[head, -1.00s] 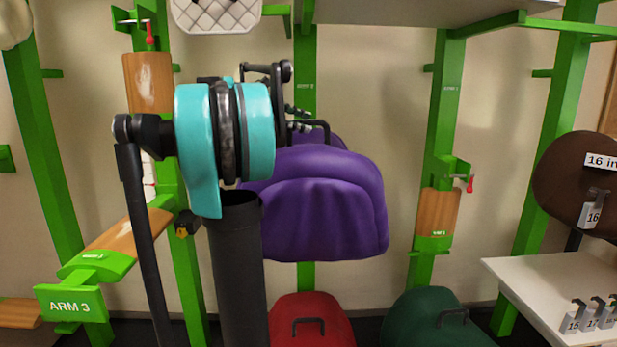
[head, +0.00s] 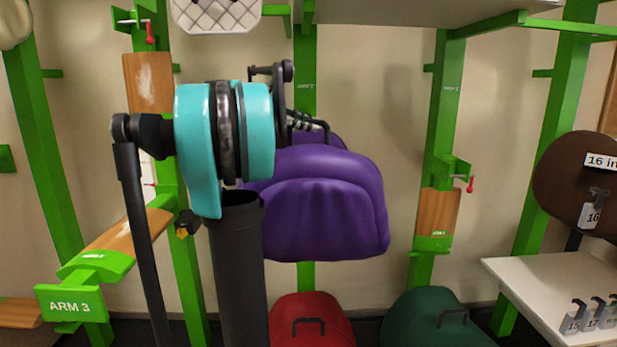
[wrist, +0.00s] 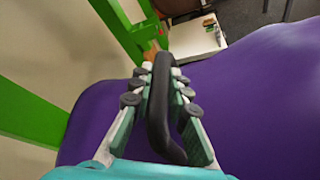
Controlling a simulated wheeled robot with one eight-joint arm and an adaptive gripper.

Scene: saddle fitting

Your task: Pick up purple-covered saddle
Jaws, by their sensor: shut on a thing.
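The purple-covered saddle (head: 322,210) is at the middle of the head view, partly behind my arm. Its purple cover (wrist: 258,105) fills much of the wrist view. A black handle (wrist: 160,110) stands up from its top. My gripper (wrist: 163,75) has its fingers on both sides of this handle and is shut on it. In the head view my gripper (head: 305,122) is small at the top of the saddle. The saddle's left part and whatever bears it from below are hidden.
A red-covered saddle (head: 310,325) and a green-covered one (head: 435,315) are low down in front. Green posts (head: 440,130) stand along the wall. A white table (head: 560,275) with numbered tags is at right. An ARM 3 rack arm (head: 95,262) is at left.

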